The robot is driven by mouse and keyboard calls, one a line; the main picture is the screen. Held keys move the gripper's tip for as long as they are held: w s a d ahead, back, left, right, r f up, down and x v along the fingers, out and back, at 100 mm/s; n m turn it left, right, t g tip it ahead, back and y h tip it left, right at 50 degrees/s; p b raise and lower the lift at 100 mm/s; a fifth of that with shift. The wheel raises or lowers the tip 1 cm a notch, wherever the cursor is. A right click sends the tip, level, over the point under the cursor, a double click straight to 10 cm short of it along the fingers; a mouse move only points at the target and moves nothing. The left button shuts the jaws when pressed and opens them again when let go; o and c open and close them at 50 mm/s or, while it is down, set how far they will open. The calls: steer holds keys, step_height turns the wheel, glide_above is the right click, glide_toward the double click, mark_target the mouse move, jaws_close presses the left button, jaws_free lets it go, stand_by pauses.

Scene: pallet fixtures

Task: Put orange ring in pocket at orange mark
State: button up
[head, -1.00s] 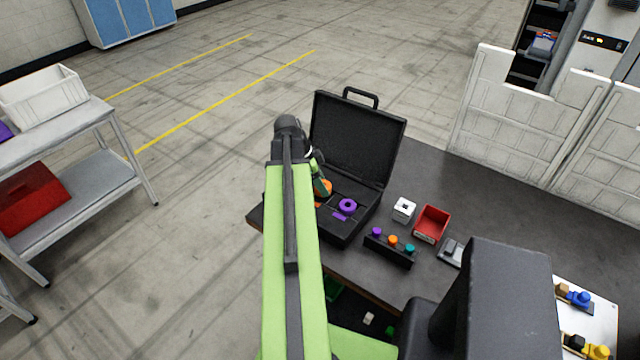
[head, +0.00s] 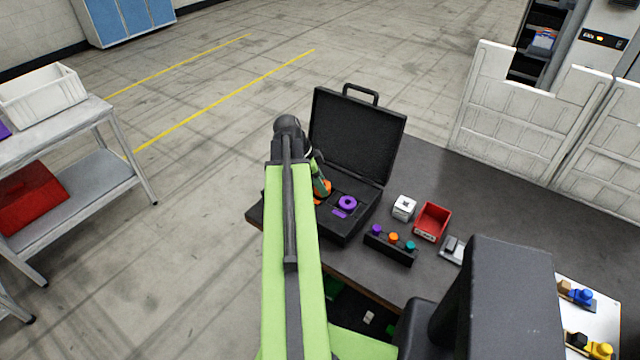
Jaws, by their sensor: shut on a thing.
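An open black case (head: 357,226) stands on the dark table with its lid (head: 357,137) up. A purple ring (head: 348,203) sits in the case's insert, with a purple mark (head: 339,213) in front of it. The orange ring (head: 322,188) shows in part at the left side of the case, beside my arm. My gripper (head: 319,178) is over the left part of the case, shut on the orange ring; its fingers are mostly hidden by my green arm. The pocket under it and the orange mark are hidden, so I cannot tell whether the ring is seated.
A black holder (head: 391,250) with purple, orange and teal knobs stands right of the case. Floor left of the table is clear up to a shelf cart (head: 85,180).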

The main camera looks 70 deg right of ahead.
steer(key=shift+f+b, duration=0.7)
steer(key=shift+f, duration=0.05)
steer(key=o, duration=1.4)
steer(key=shift+c, duration=0.8)
steer(key=shift+o, duration=1)
steer(key=shift+r+p, duration=0.5)
step_height(320, 180, up, 8)
steer(key=p, duration=0.8)
steer(key=shift+r, duration=0.2)
steer(key=shift+f, duration=0.15)
